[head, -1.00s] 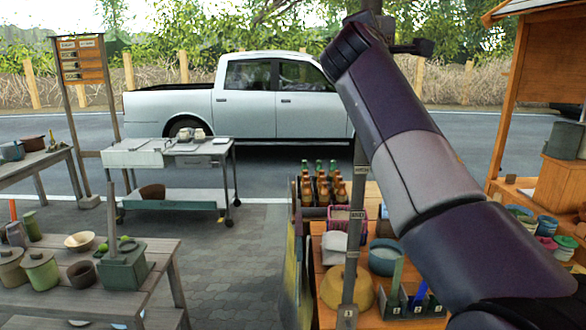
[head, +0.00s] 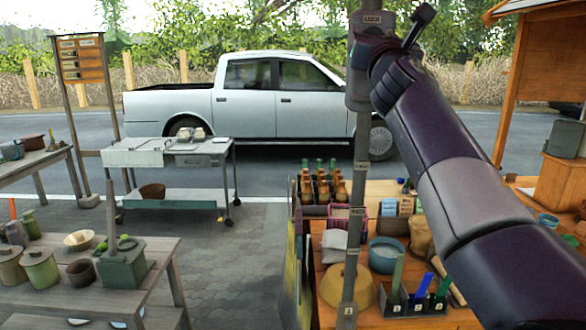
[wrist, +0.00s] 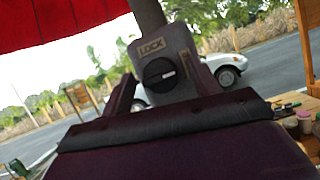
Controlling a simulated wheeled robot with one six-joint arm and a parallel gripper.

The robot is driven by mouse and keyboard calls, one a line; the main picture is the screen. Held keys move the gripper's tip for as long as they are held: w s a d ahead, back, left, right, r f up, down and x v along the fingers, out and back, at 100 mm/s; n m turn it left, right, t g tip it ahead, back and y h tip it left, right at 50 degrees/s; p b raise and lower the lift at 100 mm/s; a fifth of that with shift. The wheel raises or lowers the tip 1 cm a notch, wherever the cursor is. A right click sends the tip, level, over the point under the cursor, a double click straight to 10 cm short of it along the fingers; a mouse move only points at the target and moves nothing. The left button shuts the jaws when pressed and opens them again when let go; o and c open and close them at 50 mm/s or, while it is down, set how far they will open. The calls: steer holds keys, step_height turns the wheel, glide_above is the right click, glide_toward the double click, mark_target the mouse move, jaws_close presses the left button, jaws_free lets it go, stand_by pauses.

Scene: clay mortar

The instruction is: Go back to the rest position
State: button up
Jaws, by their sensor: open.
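My gripper (wrist: 163,82) is open, with its two dark purple fingers apart in the wrist view. Between and beyond the fingers is a grey lock box (wrist: 183,52) with a LOCK label and a round black dial (wrist: 159,75) with a white mark. I cannot tell whether the fingers touch the box. In the head view the lock box (head: 358,88) is on a grey pole, partly hidden by my wrist.
The grey pole (head: 346,275) stands in front of a wooden stall table (head: 386,188) with bottles, pots and a slotted holder. A wooden table (head: 160,262) at left bears a green mortar (head: 122,265). A metal cart (head: 190,152) stands behind. The paving between is clear.

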steer(key=shift+n+y, duration=0.6)
steer(key=shift+n, duration=0.3)
